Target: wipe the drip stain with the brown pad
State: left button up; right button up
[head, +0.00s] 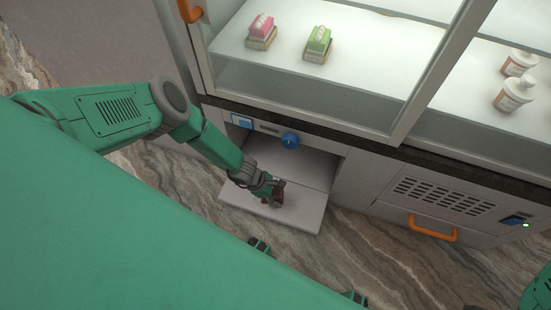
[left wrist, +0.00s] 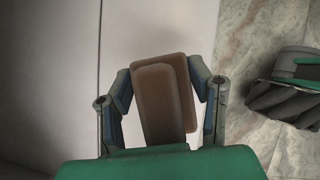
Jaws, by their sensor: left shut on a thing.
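My left gripper (head: 275,190) is shut on the brown pad (head: 267,197), which is partly hidden by the fingers in the head view. In the left wrist view the brown pad (left wrist: 165,98) sits between the two fingers of the left gripper (left wrist: 164,92), with a pale flat surface beyond it. The gripper is over the pale lowered panel (head: 303,213) in front of the open compartment. I cannot tell whether the pad touches the panel. I cannot make out the drip stain in either view. My right gripper is not in view.
The open compartment (head: 290,162) has a blue knob (head: 290,140) at its top edge. Above is a glass case with a pink box (head: 261,27), a green box (head: 319,39) and white bottles (head: 513,94). An orange handle (head: 433,228) juts out at right. Marbled floor (head: 375,255) lies in front.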

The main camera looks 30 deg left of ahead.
aim_at(276, 192)
pick_arm(q)
jog(key=r, duration=0.1)
jog(key=r+p, duration=0.1)
jog(key=r, duration=0.1)
jog(key=shift+d+r, duration=0.1)
jog(key=shift+d, duration=0.2)
jog(key=shift+a, duration=0.15)
jog(key=shift+a, duration=0.1)
